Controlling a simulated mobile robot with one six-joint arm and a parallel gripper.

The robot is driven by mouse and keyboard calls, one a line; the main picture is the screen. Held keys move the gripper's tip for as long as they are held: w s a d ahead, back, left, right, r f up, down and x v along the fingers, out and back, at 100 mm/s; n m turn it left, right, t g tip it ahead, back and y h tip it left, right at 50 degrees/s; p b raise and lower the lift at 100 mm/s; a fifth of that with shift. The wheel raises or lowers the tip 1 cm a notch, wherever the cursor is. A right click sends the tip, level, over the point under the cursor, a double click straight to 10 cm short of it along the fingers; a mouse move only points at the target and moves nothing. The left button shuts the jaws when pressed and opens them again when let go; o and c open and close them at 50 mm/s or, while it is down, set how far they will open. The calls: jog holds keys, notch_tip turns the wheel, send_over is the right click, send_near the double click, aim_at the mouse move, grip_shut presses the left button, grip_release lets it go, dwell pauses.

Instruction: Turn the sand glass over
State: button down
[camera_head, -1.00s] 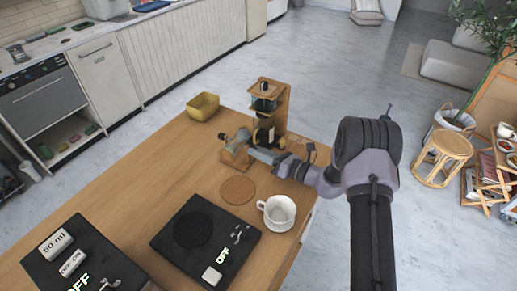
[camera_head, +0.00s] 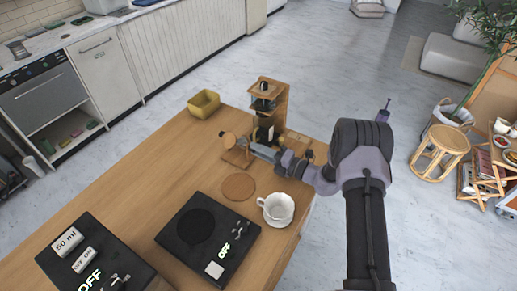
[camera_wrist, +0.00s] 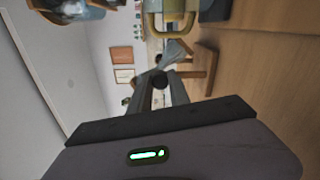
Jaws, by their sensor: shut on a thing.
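The sand glass (camera_head: 229,140) is on its small wooden stand (camera_head: 237,158) on the table, left of the coffee dripper. A round wooden end of it shows in the head view, and it looks tilted. My gripper (camera_head: 250,149) reaches it from the right and is shut on its middle. In the wrist view the fingers (camera_wrist: 161,82) close at the glass's narrow part, and a pale cone of the glass (camera_wrist: 174,51) shows beyond them. The fingers hide part of the glass, so I cannot tell where its sand lies.
A wooden dripper stand (camera_head: 279,105) with a carafe is close behind my gripper. A yellow bowl (camera_head: 204,104) is at the back edge. A round coaster (camera_head: 239,187), a white cup (camera_head: 278,208) and a black scale (camera_head: 207,238) are nearer.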

jog(key=shift+m, duration=0.8)
jog(key=c, duration=1.2)
grip_release()
jog(key=shift+c, duration=0.2)
jog(key=p+v, duration=0.2)
jog(key=v, duration=1.5)
jog(key=shift+s+d, duration=0.15)
jog(key=shift+d, duration=0.1)
